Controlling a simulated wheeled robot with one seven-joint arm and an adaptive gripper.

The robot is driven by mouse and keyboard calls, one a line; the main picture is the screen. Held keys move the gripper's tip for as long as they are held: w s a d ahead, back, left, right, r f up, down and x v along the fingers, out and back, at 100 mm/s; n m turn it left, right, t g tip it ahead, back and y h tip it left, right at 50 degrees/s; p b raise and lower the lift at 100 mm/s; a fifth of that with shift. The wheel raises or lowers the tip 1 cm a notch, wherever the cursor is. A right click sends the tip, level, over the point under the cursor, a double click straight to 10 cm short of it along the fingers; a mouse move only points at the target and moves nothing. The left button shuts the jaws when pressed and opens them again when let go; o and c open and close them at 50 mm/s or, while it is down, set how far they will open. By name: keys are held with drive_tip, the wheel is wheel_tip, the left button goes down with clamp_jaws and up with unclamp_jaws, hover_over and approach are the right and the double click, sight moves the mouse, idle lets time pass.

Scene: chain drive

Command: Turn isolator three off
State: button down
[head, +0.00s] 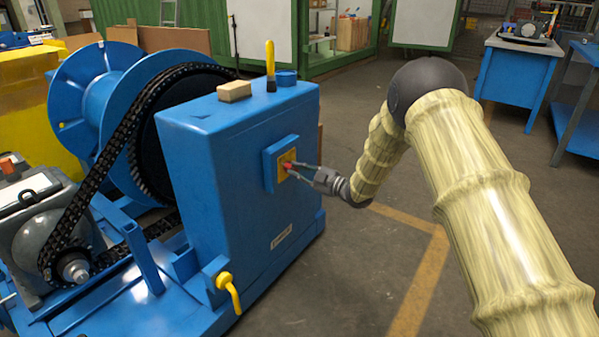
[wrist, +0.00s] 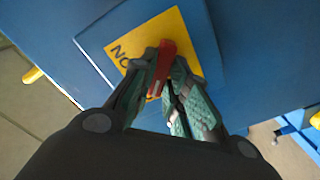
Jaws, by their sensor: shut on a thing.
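The isolator is a red handle on a yellow plate (head: 284,172) fixed to the side of a blue cabinet (head: 225,150). In the wrist view the yellow plate (wrist: 132,43) bears dark letters, partly covered by my fingers. My gripper (head: 300,166) reaches it from the right in the head view. In the wrist view my gripper (wrist: 172,75) is shut on the red handle (wrist: 162,62), with a green-padded finger on each side. The handle looks close to upright in that picture, slightly tilted. I cannot read the number of the isolator.
A chain (head: 107,150) runs beside a blue drum (head: 88,88) left of the cabinet. A wooden block (head: 234,91) and a yellow-handled tool (head: 270,60) are on the cabinet top. A yellow lever (head: 230,290) sticks out low at the front.

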drive_tip(key=shift+f, duration=0.15)
drive_tip(key=c, duration=1.4)
unclamp_jaws()
drive_tip(key=shift+s, duration=0.1)
drive_tip(key=v, duration=1.2)
